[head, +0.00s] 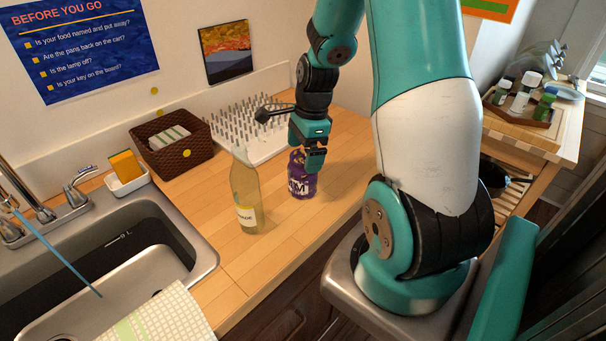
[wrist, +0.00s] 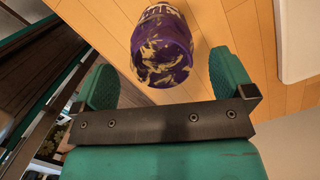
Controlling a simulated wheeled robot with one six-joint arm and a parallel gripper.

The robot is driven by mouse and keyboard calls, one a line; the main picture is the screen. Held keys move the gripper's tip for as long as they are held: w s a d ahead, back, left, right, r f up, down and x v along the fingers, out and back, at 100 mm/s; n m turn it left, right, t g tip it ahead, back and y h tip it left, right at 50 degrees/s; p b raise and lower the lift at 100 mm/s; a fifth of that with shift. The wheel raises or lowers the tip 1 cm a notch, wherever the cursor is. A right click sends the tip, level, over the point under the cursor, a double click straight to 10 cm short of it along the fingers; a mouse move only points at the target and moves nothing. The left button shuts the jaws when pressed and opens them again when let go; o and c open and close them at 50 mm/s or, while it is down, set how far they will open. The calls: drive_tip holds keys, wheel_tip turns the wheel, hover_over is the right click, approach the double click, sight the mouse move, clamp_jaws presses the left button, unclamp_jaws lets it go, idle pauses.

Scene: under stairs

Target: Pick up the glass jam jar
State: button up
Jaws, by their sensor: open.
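The jam jar (head: 300,184) is purple with pale lettering and stands upright on the wooden counter. In the wrist view the jar (wrist: 161,48) shows purple with yellowish patches, ahead of and between the two green fingers. My gripper (head: 312,160) is open and comes down from above at the jar's upper part, hiding some of its top. In the wrist view my gripper (wrist: 165,80) has a finger on each side of the jar, with a visible gap at the right finger.
A glass bottle (head: 245,195) with a yellowish label stands left of the jar. A white peg drying rack (head: 262,148) lies behind it, and a brown basket (head: 176,152) stands at the back left. The sink (head: 205,255) is at the left. The bare counter (head: 345,150) is clear right of the jar.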

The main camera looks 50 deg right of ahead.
sight(302, 166)
drive_tip(key=f, duration=0.3)
drive_tip(key=f+p, duration=0.1)
drive_tip(key=shift+w+a+f, duration=0.2)
drive_tip(key=shift+a+f, duration=0.05)
drive_tip(key=shift+f, duration=0.15)
drive_tip(key=c, duration=1)
drive_tip(key=shift+r, duration=0.1)
wheel_tip(302, 166, up, 20)
drive_tip(key=b, duration=0.1)
